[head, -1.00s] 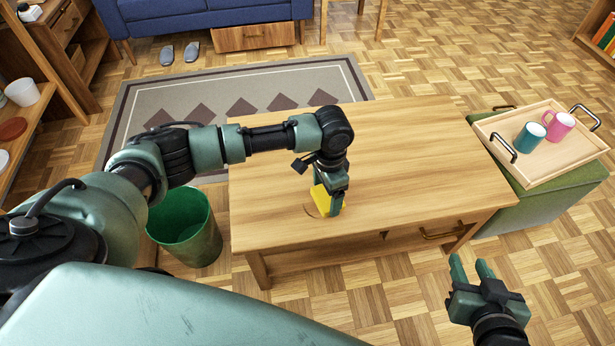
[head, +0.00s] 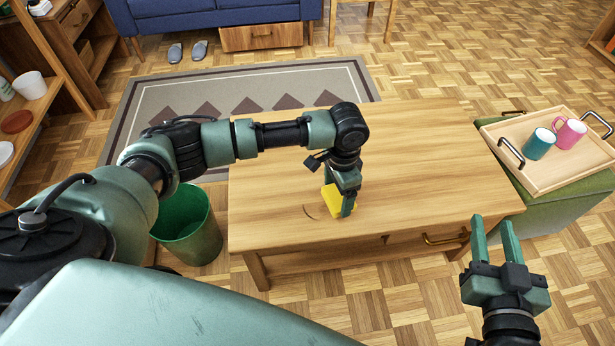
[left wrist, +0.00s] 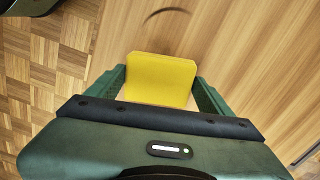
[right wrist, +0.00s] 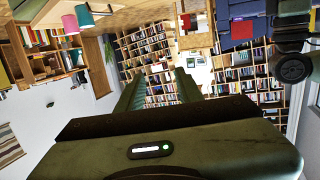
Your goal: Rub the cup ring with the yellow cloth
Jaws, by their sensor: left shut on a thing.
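The cup ring (head: 309,212) is a thin dark arc on the wooden table near its front edge. It also shows in the left wrist view (left wrist: 167,13), apart from the cloth. My left gripper (head: 346,206) is shut on the yellow cloth (head: 333,199), just right of the ring. The cloth appears at or close to the tabletop; exact contact is hard to tell. In the left wrist view the cloth (left wrist: 160,80) sits between the two fingers. My right gripper (head: 493,240) is open and empty, in front of the table's right corner.
The table (head: 430,150) is otherwise bare. A green bin (head: 187,230) stands left of it. At right a wooden tray (head: 545,178) on a green stool (head: 575,205) holds a teal cup (head: 538,144) and a pink cup (head: 570,133).

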